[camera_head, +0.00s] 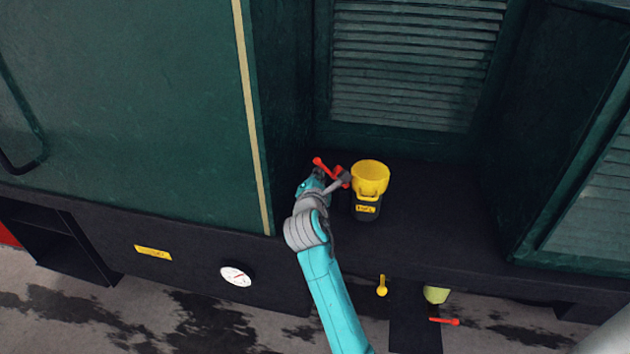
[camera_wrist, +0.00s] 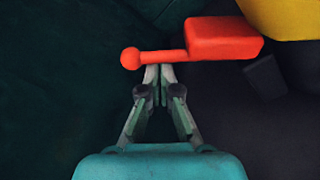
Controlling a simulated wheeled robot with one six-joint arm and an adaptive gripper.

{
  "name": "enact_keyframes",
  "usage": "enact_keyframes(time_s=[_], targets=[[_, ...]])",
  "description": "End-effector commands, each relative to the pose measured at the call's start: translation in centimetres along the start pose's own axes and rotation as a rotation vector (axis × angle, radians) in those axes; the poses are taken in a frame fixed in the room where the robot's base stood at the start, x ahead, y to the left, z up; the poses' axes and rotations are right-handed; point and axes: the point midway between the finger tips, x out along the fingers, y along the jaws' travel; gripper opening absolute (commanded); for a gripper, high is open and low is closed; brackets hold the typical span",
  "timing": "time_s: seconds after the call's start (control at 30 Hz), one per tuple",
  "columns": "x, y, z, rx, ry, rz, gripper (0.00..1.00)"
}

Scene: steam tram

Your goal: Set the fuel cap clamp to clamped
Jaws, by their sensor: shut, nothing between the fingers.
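The fuel cap clamp is a red lever with a ball end, and its red handle (camera_head: 325,167) shows beside the yellow fuel filler (camera_head: 370,175) in the head view. In the wrist view the red lever (camera_wrist: 165,56) runs from a ball at left to a thick red block at right, near the yellow filler (camera_wrist: 290,15). My gripper (camera_head: 340,184) is at the lever, left of the filler. In the wrist view my gripper's fingertips (camera_wrist: 158,72) are together, at or just below the thin red rod. I cannot tell whether they touch it. Nothing is held between them.
The filler stands on a dark ledge (camera_head: 440,215) in a recess with a louvred green panel (camera_head: 415,65) behind. A green wall (camera_head: 150,90) is close on the left. Below the ledge are a gauge (camera_head: 237,275), a yellow handle (camera_head: 382,286) and a red lever (camera_head: 445,321). The ledge right of the filler is clear.

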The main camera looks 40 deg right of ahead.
Motion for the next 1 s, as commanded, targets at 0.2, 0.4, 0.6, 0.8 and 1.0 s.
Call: enact_keyframes(time_s=[0.2,0.4,0.6,0.8,1.0], targets=[[-0.2,0.1,1.8,0.205,-0.001,0.027,0.0],[-0.5,-0.1,3.4,0.39,-0.002,0.054,0.0],[-0.7,-0.4,4.8,0.559,-0.001,0.078,0.0],[-0.8,-0.9,5.8,0.692,-0.001,0.097,0.0],[-0.9,-1.2,6.3,0.69,-0.001,0.097,0.0]])
